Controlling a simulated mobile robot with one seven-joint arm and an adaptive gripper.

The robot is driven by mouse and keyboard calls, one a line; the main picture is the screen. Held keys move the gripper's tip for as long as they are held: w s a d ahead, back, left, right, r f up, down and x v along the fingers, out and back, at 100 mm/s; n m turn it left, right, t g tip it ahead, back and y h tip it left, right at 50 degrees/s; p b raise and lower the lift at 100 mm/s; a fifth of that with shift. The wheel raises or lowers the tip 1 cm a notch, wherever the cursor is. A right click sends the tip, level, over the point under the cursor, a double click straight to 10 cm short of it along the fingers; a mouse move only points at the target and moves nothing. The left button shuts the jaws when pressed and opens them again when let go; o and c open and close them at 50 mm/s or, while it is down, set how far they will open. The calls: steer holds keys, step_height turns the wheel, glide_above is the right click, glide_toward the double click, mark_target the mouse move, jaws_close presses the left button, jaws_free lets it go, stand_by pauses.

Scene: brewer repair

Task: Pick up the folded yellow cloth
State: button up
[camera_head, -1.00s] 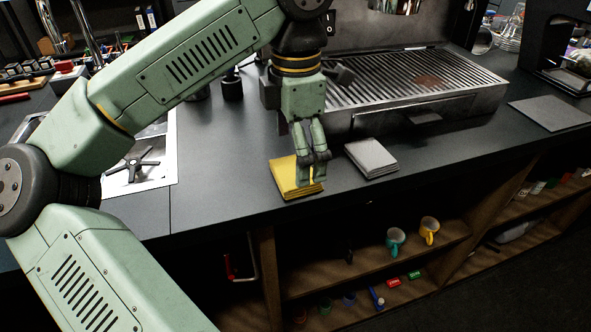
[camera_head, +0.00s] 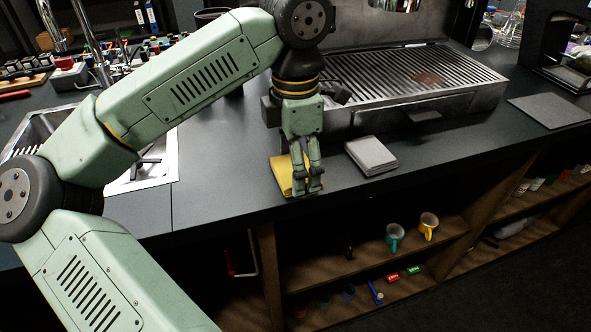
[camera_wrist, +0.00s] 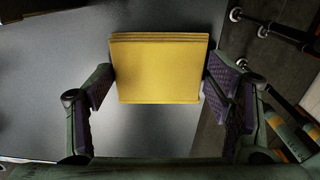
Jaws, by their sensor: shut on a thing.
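The folded yellow cloth (camera_head: 281,176) lies at the front edge of the dark counter, left of a grey folded cloth. My gripper (camera_head: 308,188) is down at it, and the fingers hide its right part in the head view. In the wrist view the yellow cloth (camera_wrist: 160,75) fills the space between the two purple-padded fingers (camera_wrist: 158,88), its layered folded edge at the top. The gripper is shut on the cloth, one finger on each side. I cannot tell any clear gap between the cloth and the counter.
The grey folded cloth (camera_head: 371,155) lies close to the right of my gripper. A ribbed metal grill unit (camera_head: 400,90) stands behind. The sink (camera_head: 140,165) is at the left.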

steer(key=c, duration=0.3)
steer(key=shift+r, duration=0.1)
steer(key=shift+r, duration=0.5)
step_height(320, 180, up, 2)
steer(key=shift+r+b, duration=0.1)
steer(key=shift+b, duration=0.5)
steer(key=s+a+r+b, duration=0.1)
steer(key=s+a+b, duration=0.1)
steer(key=s+a, duration=0.8)
steer(key=s, duration=0.2)
steer(key=shift+s+r+b, duration=0.3)
steer(key=shift+b, duration=0.05)
steer(key=o, duration=0.5)
steer(key=c, duration=0.5)
steer(key=shift+d, duration=0.1)
